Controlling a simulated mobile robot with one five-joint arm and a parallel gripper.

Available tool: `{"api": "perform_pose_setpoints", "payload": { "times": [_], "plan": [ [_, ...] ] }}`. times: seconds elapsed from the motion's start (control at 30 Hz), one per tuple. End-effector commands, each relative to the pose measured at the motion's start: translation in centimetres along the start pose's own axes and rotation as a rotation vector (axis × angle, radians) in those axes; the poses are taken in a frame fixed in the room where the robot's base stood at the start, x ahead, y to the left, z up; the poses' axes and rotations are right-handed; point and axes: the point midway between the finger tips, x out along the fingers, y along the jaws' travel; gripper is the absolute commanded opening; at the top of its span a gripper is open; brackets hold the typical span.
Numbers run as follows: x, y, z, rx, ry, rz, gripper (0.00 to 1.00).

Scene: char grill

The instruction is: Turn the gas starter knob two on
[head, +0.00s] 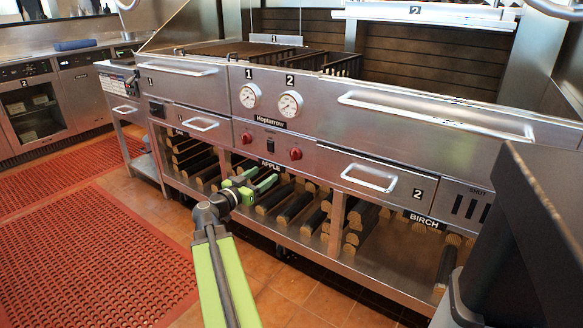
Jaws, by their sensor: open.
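Two red knobs sit on the steel front of the grill (420,130). The right one (295,154), on the gauge 2 side, looks like starter knob two; the left one (246,138) is on the gauge 1 side. A small dark switch panel lies between them. The knobs' exact angle is too small to tell. My gripper (267,174) has green fingers spread apart with nothing between them. It is below and left of the right knob in the picture, apart from it, in front of the log shelf.
Two round gauges (267,99) are above the knobs. Drawer handles (370,178) stick out on both sides. Logs (297,207) fill the shelf below. A dark block (530,225) stands at the right. Red mats (100,260) cover the floor at left.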

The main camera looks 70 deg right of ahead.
Motion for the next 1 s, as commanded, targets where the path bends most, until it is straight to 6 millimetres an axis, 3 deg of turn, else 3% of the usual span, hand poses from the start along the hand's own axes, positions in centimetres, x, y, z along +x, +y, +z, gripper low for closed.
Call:
{"api": "perform_pose_setpoints", "payload": {
  "times": [0.17, 0.7, 0.83, 1.0],
  "plan": [
    [2.1, -0.1, -0.1, -0.001, -0.002, 0.003, 0.63],
    [15.0, -0.1, 0.0, -0.002, -0.003, 0.003, 0.63],
    [16.7, 0.0, 0.0, -0.002, -0.003, 0.002, 0.63],
    [17.4, 0.1, 0.0, -0.002, -0.003, 0.001, 0.63]
  ]
}}
